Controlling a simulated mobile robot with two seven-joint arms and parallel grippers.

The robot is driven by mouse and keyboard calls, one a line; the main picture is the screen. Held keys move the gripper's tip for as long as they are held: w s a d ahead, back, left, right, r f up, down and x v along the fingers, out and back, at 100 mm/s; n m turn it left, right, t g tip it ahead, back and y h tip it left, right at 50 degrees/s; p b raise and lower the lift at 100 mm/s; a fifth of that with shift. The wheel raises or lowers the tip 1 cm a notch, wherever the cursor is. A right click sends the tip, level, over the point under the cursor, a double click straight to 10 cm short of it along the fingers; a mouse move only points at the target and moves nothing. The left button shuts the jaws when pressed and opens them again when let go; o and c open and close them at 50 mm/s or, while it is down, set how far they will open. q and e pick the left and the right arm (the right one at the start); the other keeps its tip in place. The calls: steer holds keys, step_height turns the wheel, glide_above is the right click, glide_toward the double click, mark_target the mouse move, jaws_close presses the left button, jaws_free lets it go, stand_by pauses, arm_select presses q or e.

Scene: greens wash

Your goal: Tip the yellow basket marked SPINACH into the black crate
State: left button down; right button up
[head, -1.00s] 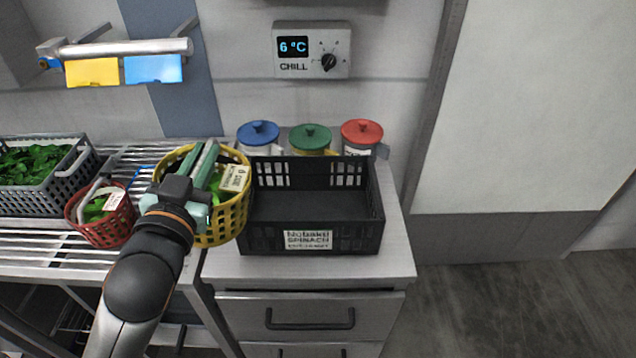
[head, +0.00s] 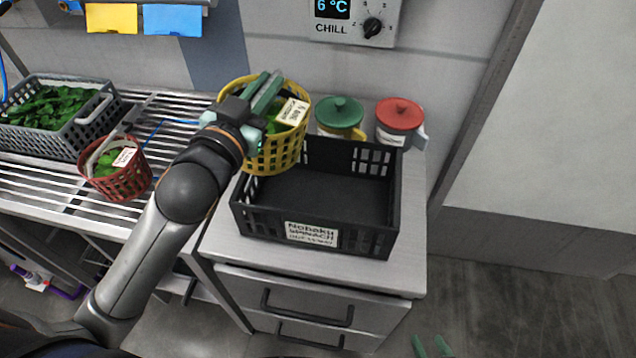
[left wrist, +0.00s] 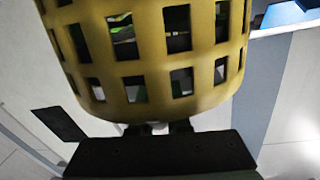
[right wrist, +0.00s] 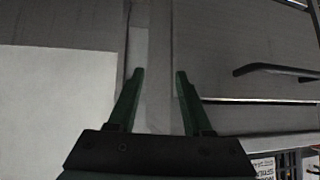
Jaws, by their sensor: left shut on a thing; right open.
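My left gripper (head: 264,95) is shut on the yellow basket (head: 281,154) at its rim. The basket holds some green leaves and bears a white tag (head: 294,111), too small to read surely. It looks raised and roughly upright, overlapping the black crate's back left corner in the head view. Its slotted yellow wall (left wrist: 150,60) fills the left wrist view's top. The black crate (head: 270,225), labelled SPINACH in front, stands on the counter and its visible floor is bare. My right gripper (head: 432,346) is open and empty, low before the drawers; its fingers (right wrist: 158,85) show apart.
Green-lidded (head: 340,108) and red-lidded (head: 399,116) jars stand behind the crate. A red basket (head: 122,184) and a grey crate of greens (head: 95,135) sit on the slatted rack at left. Drawer handles (head: 306,311) protrude below the counter.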

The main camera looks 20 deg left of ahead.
arm_select(q)
steer(key=shift+w+a+m+h, duration=0.2)
steer(key=shift+w+m+h, duration=0.2)
steer(key=shift+w+h, duration=0.25)
steer(key=s+a+f+m+g+h, duration=0.1)
steer(key=s+a+m+g+h, duration=0.6)
steer(key=s+m+g+h, duration=0.3)
steer(key=shift+a+m+g+h, duration=0.15)
steer(key=shift+m+g+h, duration=0.75)
steer(key=shift+g+h, duration=1.1)
steer(key=shift+w+t+h, duration=0.1)
steer(key=shift+t+h, duration=0.25)
steer(key=shift+t, duration=0.15)
